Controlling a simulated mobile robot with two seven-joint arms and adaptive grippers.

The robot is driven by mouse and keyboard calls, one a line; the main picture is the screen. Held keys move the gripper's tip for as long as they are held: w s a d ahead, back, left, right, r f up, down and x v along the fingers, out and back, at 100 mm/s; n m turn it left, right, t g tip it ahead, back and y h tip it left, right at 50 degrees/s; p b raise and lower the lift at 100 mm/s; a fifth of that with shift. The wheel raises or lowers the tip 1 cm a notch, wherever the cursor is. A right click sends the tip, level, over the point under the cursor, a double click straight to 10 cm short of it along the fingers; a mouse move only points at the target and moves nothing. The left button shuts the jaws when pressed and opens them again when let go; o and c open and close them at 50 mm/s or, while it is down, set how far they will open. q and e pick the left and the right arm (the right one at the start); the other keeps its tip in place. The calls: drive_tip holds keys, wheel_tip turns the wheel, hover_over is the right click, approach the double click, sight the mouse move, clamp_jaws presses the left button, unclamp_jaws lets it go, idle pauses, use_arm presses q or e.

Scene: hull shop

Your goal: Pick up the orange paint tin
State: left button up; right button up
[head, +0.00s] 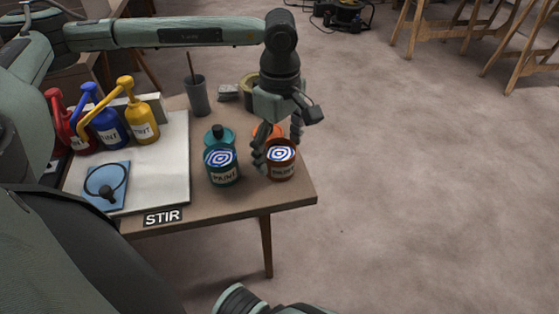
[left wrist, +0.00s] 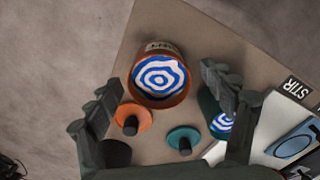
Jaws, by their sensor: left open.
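The orange paint tin (head: 283,172) stands open near the right front corner of the table, with swirled blue and white paint inside. In the left wrist view the orange tin (left wrist: 160,80) lies ahead between the spread fingers. My left gripper (head: 278,146) is open and points down just above and behind the tin; one finger hides part of its left side. I cannot tell whether a finger touches it. The orange lid (left wrist: 134,117) lies on the table behind the tin.
A teal paint tin (head: 223,174) stands close to the left of the orange one, with a teal lid (head: 219,136) behind it. A white board (head: 170,180) bears red, blue and yellow pump bottles. A grey cup (head: 198,98) holds a stick. The table edge is close on the right.

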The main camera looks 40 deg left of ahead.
use_arm(q)
drive_tip(key=shift+f, duration=0.3)
drive_tip(key=shift+c, duration=0.6)
drive_tip(key=c, duration=1.4)
drive_tip(key=shift+o, duration=0.2)
drive_tip(key=shift+r, duration=0.15)
